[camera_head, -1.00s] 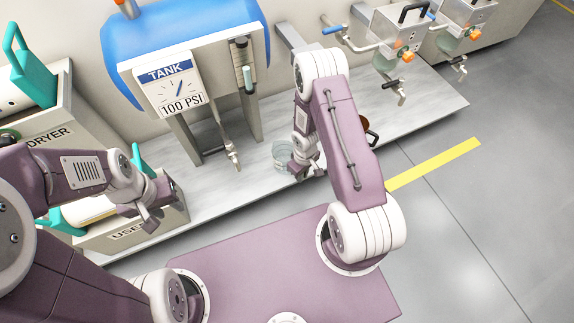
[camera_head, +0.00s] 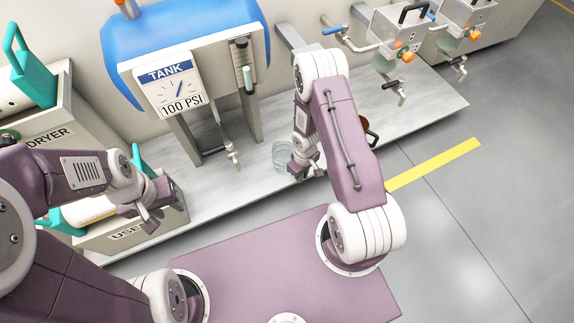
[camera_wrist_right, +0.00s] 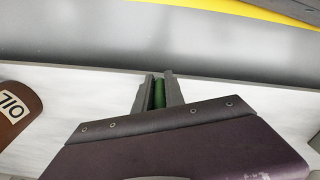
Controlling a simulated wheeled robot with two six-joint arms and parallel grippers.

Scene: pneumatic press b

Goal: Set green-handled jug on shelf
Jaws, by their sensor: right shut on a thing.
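The jug (camera_head: 283,157) is a clear vessel on or just above the front edge of the pale shelf (camera_head: 226,182). My right gripper (camera_head: 300,171) is at its right side, and my arm hides part of it. In the right wrist view, my right gripper (camera_wrist_right: 159,88) is shut on the jug's green handle (camera_wrist_right: 159,95). I cannot tell whether the jug's base touches the shelf. My left gripper (camera_head: 151,216) is in front of the dryer at the left, apart from the jug; its jaw opening is unclear.
Valve machines (camera_head: 395,40) stand at the back right.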

